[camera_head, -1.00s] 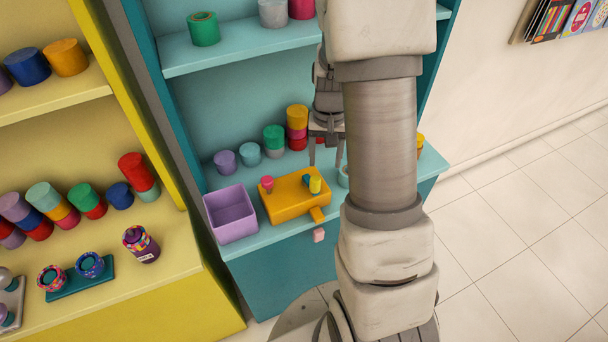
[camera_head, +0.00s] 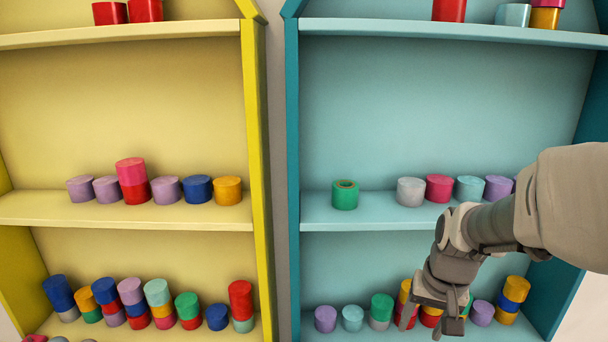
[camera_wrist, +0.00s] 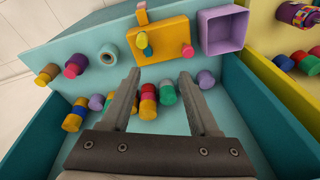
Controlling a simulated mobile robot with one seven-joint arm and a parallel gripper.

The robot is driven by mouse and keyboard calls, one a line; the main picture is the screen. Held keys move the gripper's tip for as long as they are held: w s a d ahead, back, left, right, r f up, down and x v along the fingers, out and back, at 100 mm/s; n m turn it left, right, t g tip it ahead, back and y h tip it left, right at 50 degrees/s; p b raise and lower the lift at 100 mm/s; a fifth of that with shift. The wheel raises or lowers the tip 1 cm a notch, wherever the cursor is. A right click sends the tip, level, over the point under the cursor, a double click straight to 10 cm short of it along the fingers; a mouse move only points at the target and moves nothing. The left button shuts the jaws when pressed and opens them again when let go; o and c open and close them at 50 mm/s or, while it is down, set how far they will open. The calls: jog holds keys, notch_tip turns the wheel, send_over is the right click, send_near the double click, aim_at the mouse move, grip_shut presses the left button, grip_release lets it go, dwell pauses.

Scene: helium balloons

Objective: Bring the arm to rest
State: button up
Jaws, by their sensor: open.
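My gripper (camera_head: 430,318) hangs from my arm (camera_head: 500,225) at the right of the head view, in front of the lower part of the teal shelf unit (camera_head: 293,150). Its fingers point down and cover part of the row of spools behind. Beyond the fingertips are a yellow-orange box (camera_wrist: 162,40) with small coloured nozzles and an open purple bin (camera_wrist: 222,30) on the teal counter (camera_wrist: 85,50).
A yellow shelf unit (camera_head: 258,150) stands left of the teal one. Both hold coloured spools, such as a green one (camera_head: 345,195) on the teal middle shelf. In the wrist view several spools lie close to the fingers, and a teal side panel (camera_wrist: 255,115) is at the right.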

jog(key=s+a+r+n+t, duration=0.35)
jog(key=s+a+r, duration=0.35)
jog(key=s+r, duration=0.45)
jog(key=w+d+f+g, duration=0.1)
jog(key=w+d+f, duration=0.2)
jog(key=f, duration=0.4)
jog(key=w+d+f+g+b, duration=0.1)
jog(key=w+d+f+g, duration=0.1)
jog(key=w+f, duration=0.3)
jog(key=w+d+f+g, duration=0.2)
jog(key=w+d+f, duration=0.3)
jog(key=f, duration=0.6)
jog(key=shift+g, duration=0.25)
jog(key=shift+w+d+f+b, duration=0.15)
jog(key=shift+d+f+b, duration=0.2)
jog(key=shift+f, duration=0.35)
notch_tip(320, 180, down, 7)
jog(key=b, duration=0.5)
jog(key=shift+a+r, duration=0.1)
jog(key=shift+r, duration=0.05)
grip_shut()
